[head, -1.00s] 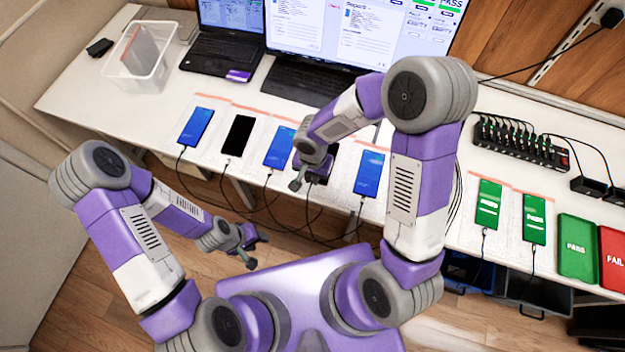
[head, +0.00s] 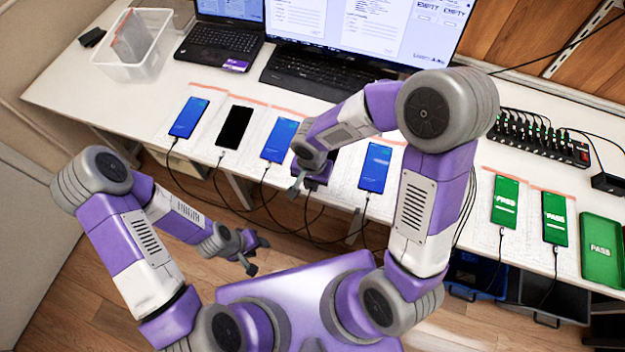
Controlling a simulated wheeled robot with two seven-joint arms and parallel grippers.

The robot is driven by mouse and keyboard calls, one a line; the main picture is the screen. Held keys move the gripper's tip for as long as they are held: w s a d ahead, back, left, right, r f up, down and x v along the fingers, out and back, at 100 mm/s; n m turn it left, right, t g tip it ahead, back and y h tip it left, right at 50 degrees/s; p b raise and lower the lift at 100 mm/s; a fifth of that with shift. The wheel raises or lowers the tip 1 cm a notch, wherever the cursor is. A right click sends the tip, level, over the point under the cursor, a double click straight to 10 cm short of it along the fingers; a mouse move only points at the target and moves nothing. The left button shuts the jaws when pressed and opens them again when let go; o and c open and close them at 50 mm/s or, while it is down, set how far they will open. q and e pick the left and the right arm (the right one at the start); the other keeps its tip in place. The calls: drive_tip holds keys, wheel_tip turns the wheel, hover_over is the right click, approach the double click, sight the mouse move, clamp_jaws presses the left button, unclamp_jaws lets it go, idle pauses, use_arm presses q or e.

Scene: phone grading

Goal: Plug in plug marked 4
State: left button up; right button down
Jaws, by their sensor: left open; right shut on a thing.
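A row of phones lies along the table's front edge: a blue-screened phone (head: 190,117), a black-screened phone (head: 234,128), another blue-screened phone (head: 279,141) and a further blue-screened phone (head: 375,167). My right gripper (head: 303,188) is over the spot between the last two, shut on what looks like a cable plug, mostly hidden by the fingers. A dark cable (head: 308,212) hangs below it. A dark phone there is largely covered by my wrist. No number 4 is readable, and I cannot tell whether plug and phone touch. My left gripper (head: 255,257) is open and empty, in front of the table.
Two green-screened phones (head: 505,202) and a green PASS tray (head: 602,250) lie at right. Behind them is a black charging hub (head: 530,138). A laptop (head: 222,42), a monitor (head: 360,28) and a clear bin (head: 137,45) stand at the back. Cables hang before the table edge.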

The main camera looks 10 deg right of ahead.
drive_tip(key=shift+s+f+b, duration=0.1)
drive_tip(key=shift+f+b, duration=0.35)
drive_tip(key=shift+f, duration=0.15)
use_arm(q)
drive_tip(key=shift+f+b, duration=0.35)
drive_tip(key=shift+f, duration=0.75)
use_arm(e)
drive_tip(key=shift+w+d+f, duration=0.2)
drive_tip(key=shift+w+f, duration=0.15)
drive_tip(key=shift+f, duration=0.3)
drive_tip(key=shift+w+d+f, duration=0.2)
drive_tip(key=shift+w+f, duration=0.1)
drive_tip(key=shift+f, duration=0.35)
use_arm(q)
drive_tip(key=shift+f+b, duration=0.4)
use_arm(e)
drive_tip(key=shift+w+d+f, duration=0.1)
drive_tip(key=shift+w+d, duration=0.1)
drive_tip(key=shift+w, duration=0.2)
use_arm(q)
drive_tip(key=shift+f+b, duration=0.45)
drive_tip(key=shift+f, duration=0.05)
use_arm(e)
drive_tip(key=shift+w+d, duration=0.1)
idle(0.8)
drive_tip(key=c, duration=1.1)
unclamp_jaws()
use_arm(q)
drive_tip(key=shift+r, duration=0.1)
